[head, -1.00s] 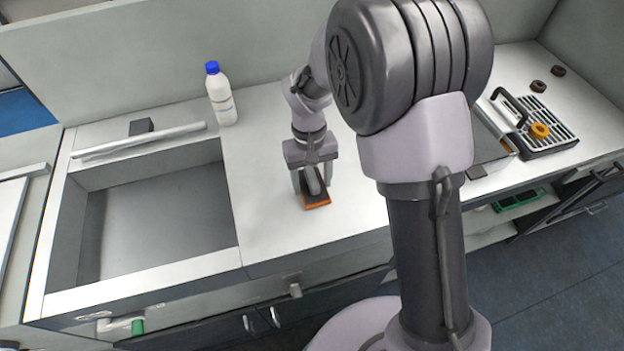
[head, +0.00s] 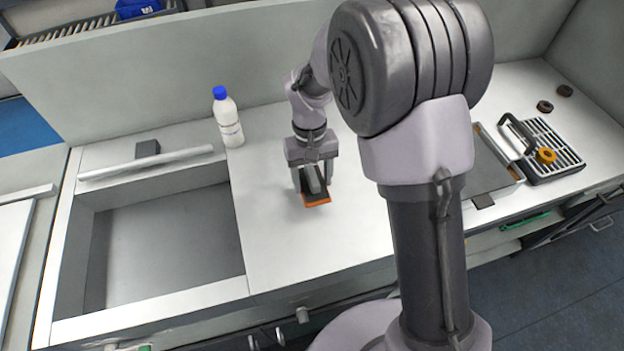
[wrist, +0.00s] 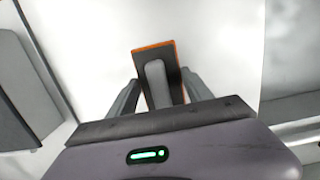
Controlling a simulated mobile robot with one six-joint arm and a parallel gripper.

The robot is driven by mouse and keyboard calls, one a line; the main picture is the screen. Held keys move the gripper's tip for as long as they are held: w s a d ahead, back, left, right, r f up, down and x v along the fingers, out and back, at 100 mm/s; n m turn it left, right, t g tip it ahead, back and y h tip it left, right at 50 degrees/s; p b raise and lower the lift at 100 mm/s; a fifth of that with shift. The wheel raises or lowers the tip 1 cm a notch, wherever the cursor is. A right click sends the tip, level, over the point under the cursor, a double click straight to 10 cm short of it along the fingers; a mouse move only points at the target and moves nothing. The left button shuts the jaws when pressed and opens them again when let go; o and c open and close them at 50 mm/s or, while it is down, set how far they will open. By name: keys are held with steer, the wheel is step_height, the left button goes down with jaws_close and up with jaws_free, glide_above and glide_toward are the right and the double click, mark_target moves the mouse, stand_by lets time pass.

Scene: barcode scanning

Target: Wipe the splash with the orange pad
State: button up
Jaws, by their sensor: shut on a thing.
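The orange pad (head: 317,201) has a dark top with a grey handle and an orange edge. My gripper (head: 312,178) is shut on its handle in the head view, with the pad at or just above the pale counter; I cannot tell if it touches. In the wrist view the pad (wrist: 157,62) sits between the two fingers of my gripper (wrist: 158,92), its orange rim at the far end. I cannot make out a clear splash; the counter around the pad looks pale with only faint grey shading.
A sink basin (head: 165,245) opens to the left of my gripper. A white bottle with a blue cap (head: 228,120) stands behind it. A rack (head: 548,150) with an orange ring (head: 546,155) is at the right, near dark rings (head: 564,90). The counter (head: 270,235) around the pad is clear.

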steer(key=shift+w+r+p, duration=0.2)
steer(key=shift+r+p, duration=0.4)
steer(key=shift+r, duration=0.25)
steer(key=shift+s+r+p, duration=0.1)
steer(key=shift+r+p, duration=0.95)
steer(key=shift+r, duration=0.3)
